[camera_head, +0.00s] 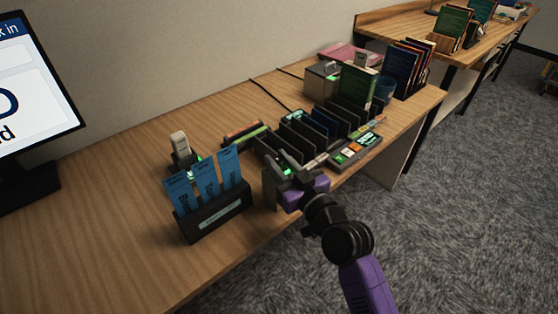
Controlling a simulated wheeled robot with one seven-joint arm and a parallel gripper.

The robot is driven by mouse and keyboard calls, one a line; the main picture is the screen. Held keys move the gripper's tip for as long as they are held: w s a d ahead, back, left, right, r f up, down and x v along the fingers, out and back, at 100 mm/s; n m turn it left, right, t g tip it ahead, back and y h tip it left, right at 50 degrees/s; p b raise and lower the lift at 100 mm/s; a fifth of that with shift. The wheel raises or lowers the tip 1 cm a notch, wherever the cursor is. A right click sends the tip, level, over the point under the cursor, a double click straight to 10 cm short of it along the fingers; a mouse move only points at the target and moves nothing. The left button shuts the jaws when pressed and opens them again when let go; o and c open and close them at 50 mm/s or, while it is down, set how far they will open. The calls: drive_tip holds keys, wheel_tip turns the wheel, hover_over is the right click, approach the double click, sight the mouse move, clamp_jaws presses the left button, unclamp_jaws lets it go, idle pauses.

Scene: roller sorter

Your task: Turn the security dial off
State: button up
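My gripper (284,174) is at the front edge of the wooden desk, at the near end of a dark slotted sorter (305,138). Its dark fingers blend with the dark parts there, and a small green glow shows between or behind them. I cannot tell whether the fingers are open or touching anything. No security dial can be made out; it may be hidden behind my gripper or too small to see. A panel with coloured buttons (356,151) lies along the sorter's front side.
A black holder (215,220) with blue cards stands just left of my gripper. A metal box (322,82) and upright books (407,68) stand farther back. The desk's front left is clear.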

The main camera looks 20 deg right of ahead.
clamp_jaws()
drive_tip(key=b, duration=0.3)
drive_tip(key=shift+d+f+n+y, duration=0.1)
drive_tip(key=shift+f+n+y, duration=0.2)
drive_tip(key=shift+y, duration=0.1)
drive_tip(key=y+b, duration=0.1)
drive_tip(key=b, duration=0.2)
drive_tip(key=shift+n, duration=0.4)
drive_tip(key=n+g+y+b, duration=0.1)
drive_tip(key=y+b, duration=0.1)
drive_tip(key=b, duration=0.2)
drive_tip(key=shift+n+y, duration=0.3)
drive_tip(key=shift+n, duration=0.1)
drive_tip(key=n+g+y+b, duration=0.3)
drive_tip(key=y+b, duration=0.1)
drive_tip(key=b, duration=0.1)
drive_tip(key=shift+r+y, duration=0.1)
drive_tip(key=shift+y, duration=0.3)
drive_tip(key=n+g+y+b, duration=0.3)
drive_tip(key=n+g+y, duration=0.1)
drive_tip(key=g, duration=0.1)
drive_tip(key=shift+r+n+b, duration=0.15)
drive_tip(key=shift+n+b, duration=0.15)
drive_tip(key=shift+g, duration=0.5)
